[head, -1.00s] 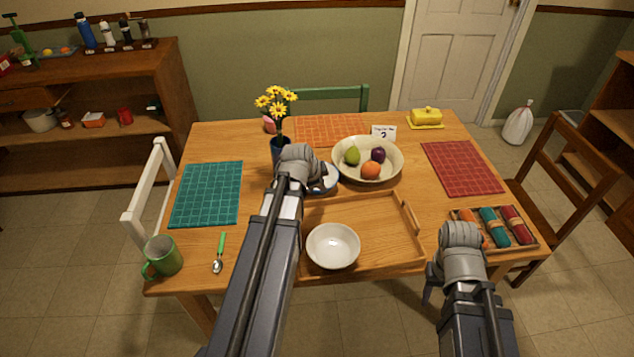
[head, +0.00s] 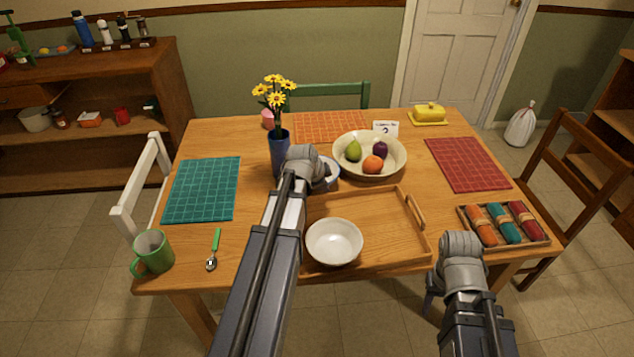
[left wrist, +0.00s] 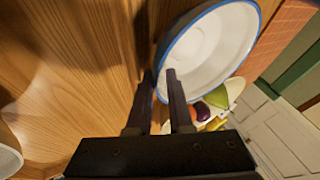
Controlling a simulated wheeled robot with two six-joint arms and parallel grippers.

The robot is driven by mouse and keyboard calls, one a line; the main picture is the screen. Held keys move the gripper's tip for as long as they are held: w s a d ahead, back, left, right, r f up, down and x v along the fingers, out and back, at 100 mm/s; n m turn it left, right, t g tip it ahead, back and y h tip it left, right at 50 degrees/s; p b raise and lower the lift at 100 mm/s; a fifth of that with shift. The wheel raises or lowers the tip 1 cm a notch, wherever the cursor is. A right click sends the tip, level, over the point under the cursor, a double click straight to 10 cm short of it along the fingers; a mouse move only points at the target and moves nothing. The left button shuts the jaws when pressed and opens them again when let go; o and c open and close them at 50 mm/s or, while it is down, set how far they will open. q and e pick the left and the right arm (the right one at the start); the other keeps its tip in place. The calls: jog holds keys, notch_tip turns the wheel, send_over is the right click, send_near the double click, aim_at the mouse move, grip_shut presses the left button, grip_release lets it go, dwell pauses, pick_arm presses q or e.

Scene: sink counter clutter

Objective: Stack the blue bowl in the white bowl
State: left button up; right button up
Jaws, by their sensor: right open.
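The blue bowl, with a pale inside and blue rim, stands on the table behind the tray. In the head view only its right part (head: 331,174) shows past my left arm. It fills the upper middle of the left wrist view (left wrist: 213,45). My left gripper (left wrist: 160,80) is open at its near rim, one finger in front of the inside, the other outside; contact is unclear. In the head view its fingers are hidden by my wrist. The white bowl (head: 334,242) sits empty on the wooden tray. My right gripper (head: 431,301) is open and empty off the table's front edge.
A blue vase (head: 279,155) with yellow flowers stands just left of the blue bowl. A fruit bowl (head: 346,170) is close on its right. The wooden tray (head: 385,215) has raised edges. A green mug (head: 153,253) and a spoon (head: 213,251) lie left.

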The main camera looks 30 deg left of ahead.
pick_arm(q)
jog(key=shift+r, duration=0.1)
grip_shut()
dwell(1.2)
